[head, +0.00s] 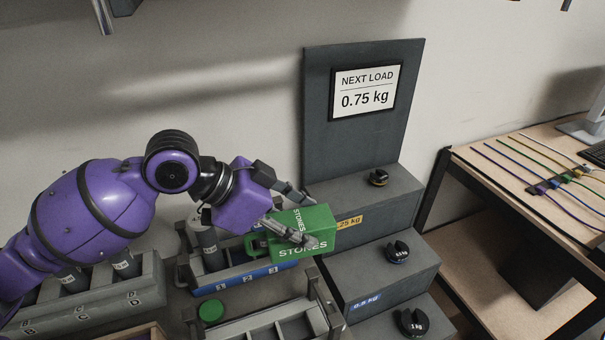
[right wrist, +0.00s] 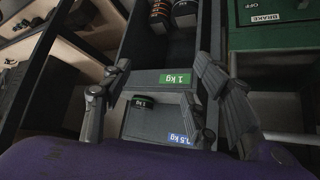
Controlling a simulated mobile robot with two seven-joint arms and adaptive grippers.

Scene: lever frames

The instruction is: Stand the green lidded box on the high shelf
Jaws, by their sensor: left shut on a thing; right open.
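The green box (head: 290,236) bears the word STONES on its faces and has a green handle at its left side. My left gripper (head: 308,220) is shut on it, one finger across its near upper part and the other behind. The box appears raised over the blue-labelled rack, with its right end in front of the top grey step. I cannot tell whether it touches the step. No part is clearly identified as the high shelf. My right gripper (right wrist: 160,66) shows in the right wrist view, fingers apart and empty.
Grey steps carry dark weights, one on the top step (head: 378,178), others on lower steps. A sign (head: 365,89) reads NEXT LOAD 0.75 kg. A blue-labelled rack (head: 246,277) holds grey cylinders. A green disc (head: 211,311) lies below it. A wooden table (head: 500,190) stands right.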

